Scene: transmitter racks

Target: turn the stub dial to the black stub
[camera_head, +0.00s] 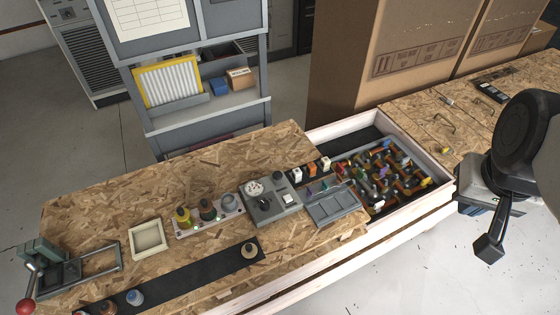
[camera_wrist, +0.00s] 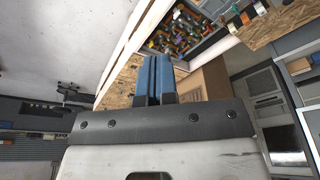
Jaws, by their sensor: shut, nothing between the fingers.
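A grey control box (camera_head: 284,208) sits on the chipboard bench, with a round white dial face (camera_head: 253,187), a dark knob below it, another dark knob at the back and a white switch. Which of these is the stub dial is too small to tell. Left of it, a pale strip carries a yellow-banded stub (camera_head: 183,216), a black stub (camera_head: 207,210) and a grey stub (camera_head: 230,201). My gripper (camera_head: 488,250) hangs off the bench's right side, far from the box. In the wrist view its blue fingers (camera_wrist: 155,75) are together and empty.
A white-walled bin (camera_head: 440,172) of colourful parts lies between box and arm. A black belt strip (camera_head: 195,277) with small round items runs along the front. A pale tray (camera_head: 148,240) and a red-knobbed lever fixture (camera_head: 45,272) stand left. Tall cartons (camera_head: 350,70) stand behind.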

